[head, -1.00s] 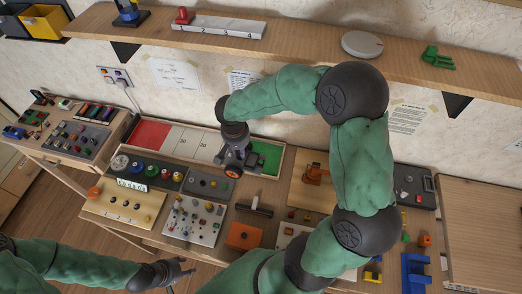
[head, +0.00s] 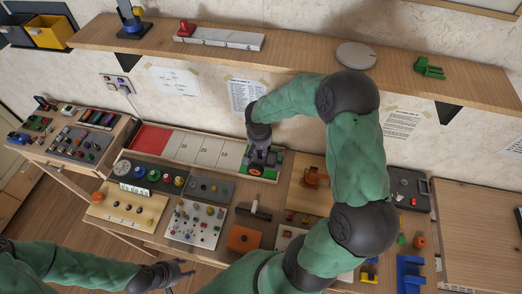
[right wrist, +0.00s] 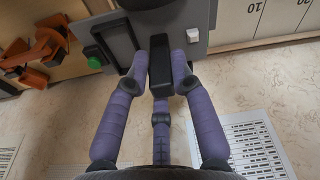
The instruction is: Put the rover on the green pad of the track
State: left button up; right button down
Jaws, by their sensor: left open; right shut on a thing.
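The rover (head: 259,162), dark with wheels, is at the right end of the long track (head: 183,147), over its green pad (head: 277,159). It hides most of the pad. I cannot tell whether its wheels touch the pad. My right gripper (head: 260,145) points down on the rover from above. In the right wrist view its purple fingers (right wrist: 160,62) are shut on a black upright block on the rover's grey deck (right wrist: 122,38). My left gripper (head: 182,270) is open and empty, low at the front, away from the track.
An orange holder (head: 314,178) stands right of the track's green end. Dial and switch panels (head: 195,222) and an orange box (head: 243,239) lie in front. The shelf (head: 300,50) runs above along the wall. The track's numbered white sections are clear.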

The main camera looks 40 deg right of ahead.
jog(key=w+d+f, duration=0.1)
jog(key=f, duration=0.1)
jog(key=w+d+f, duration=0.1)
jog(key=w+f, duration=0.1)
jog(key=w+d+f, duration=0.1)
jog(key=f, duration=0.1)
jog(key=shift+w+d+f+b, duration=0.15)
jog(key=shift+w+d+b, duration=0.15)
jog(key=shift+d+b, duration=0.1)
jog(key=shift+f, duration=1.55)
jog(key=shift+f+b, duration=0.2)
jog(key=shift+b, duration=0.2)
jog(key=c, duration=1.1)
grip_release()
jog(key=shift+o, duration=0.2)
jog(key=shift+r, duration=0.1)
